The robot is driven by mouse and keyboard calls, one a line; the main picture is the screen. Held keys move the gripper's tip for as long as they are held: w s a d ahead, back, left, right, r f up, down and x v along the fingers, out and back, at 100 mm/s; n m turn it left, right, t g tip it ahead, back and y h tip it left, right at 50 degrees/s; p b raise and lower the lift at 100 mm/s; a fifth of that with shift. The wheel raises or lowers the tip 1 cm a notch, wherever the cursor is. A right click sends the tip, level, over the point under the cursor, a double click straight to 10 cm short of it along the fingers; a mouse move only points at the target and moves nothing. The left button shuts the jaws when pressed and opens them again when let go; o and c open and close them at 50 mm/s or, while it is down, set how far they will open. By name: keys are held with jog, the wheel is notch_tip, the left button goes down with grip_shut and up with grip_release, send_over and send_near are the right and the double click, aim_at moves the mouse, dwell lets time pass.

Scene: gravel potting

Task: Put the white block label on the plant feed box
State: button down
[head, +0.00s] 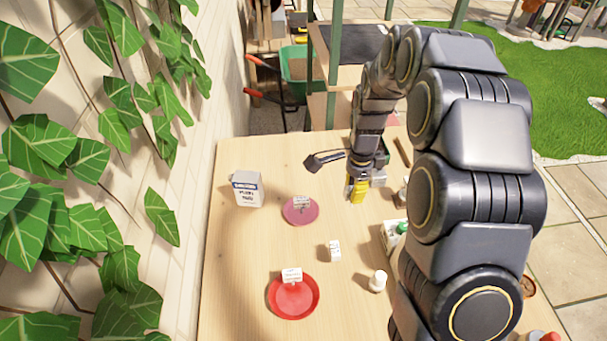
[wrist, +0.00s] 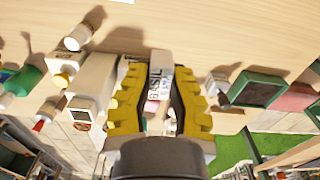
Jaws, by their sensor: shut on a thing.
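The plant feed box (head: 247,188), white with a dark blue label band, stands upright at the back left of the table in the head view. My gripper (head: 357,188), with yellow fingers, is right of the box and well apart from it, low over the table's back right part. In the wrist view my gripper (wrist: 158,108) is shut on a white block label (wrist: 160,68) with the word BASIL on its face. The head view does not clearly show the held block. Another small white block (head: 334,250) with dark marks sits on the table's middle.
A pink saucer (head: 288,215) with a small white sign lies between the box and my gripper. A red saucer (head: 293,312) with a sign lies nearer the front. A white bottle (head: 378,281) stands at the right. The wooden table (head: 240,260) is clear at the front left.

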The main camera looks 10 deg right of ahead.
jog(key=w+a+r, duration=0.1)
jog(key=a+r, duration=0.4)
jog(key=a, duration=0.5)
jog(key=a+r, duration=0.5)
jog(key=a, duration=0.5)
send_over(244, 177)
jog(key=shift+m, duration=0.3)
jog(key=shift+f, duration=6.25)
jog(key=shift+f, duration=0.2)
jog(key=c, duration=1.1)
grip_release()
jog(key=shift+c, duration=0.2)
